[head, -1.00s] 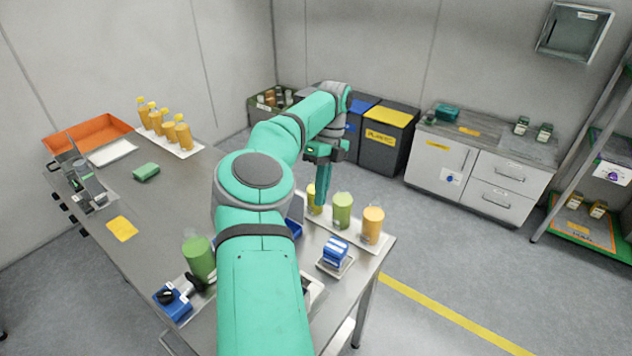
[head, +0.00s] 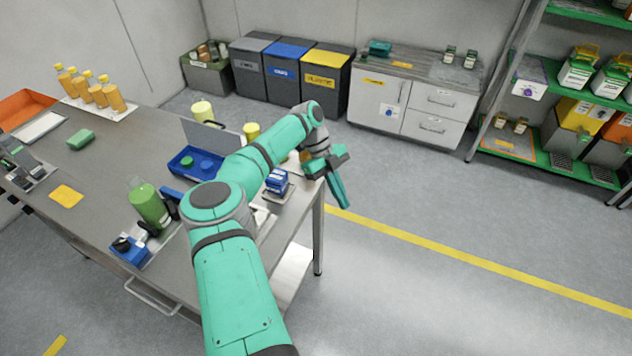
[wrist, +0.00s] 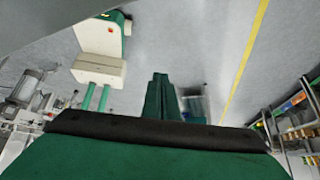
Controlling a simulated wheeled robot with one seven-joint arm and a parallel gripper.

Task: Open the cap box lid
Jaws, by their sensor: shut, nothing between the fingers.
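The blue cap box (head: 180,172) sits on the steel workbench, left of my forearm in the head view. A green cap and a blue cap show inside it. A grey panel (head: 203,134), which looks like its lid, stands raised along the box's far side. My gripper (head: 341,193) is out past the bench's right edge, pointing down over the floor, well apart from the box. Its fingers are together and empty, as the wrist view (wrist: 158,95) also shows. The cap box is not clear in the wrist view.
A blue block (head: 278,181) sits on a small stand near my forearm. A green bottle (head: 150,205) and a blue device (head: 130,250) are at the bench's near side. Yellow-capped bottles (head: 97,93) stand at the far left. The floor right of the bench is open.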

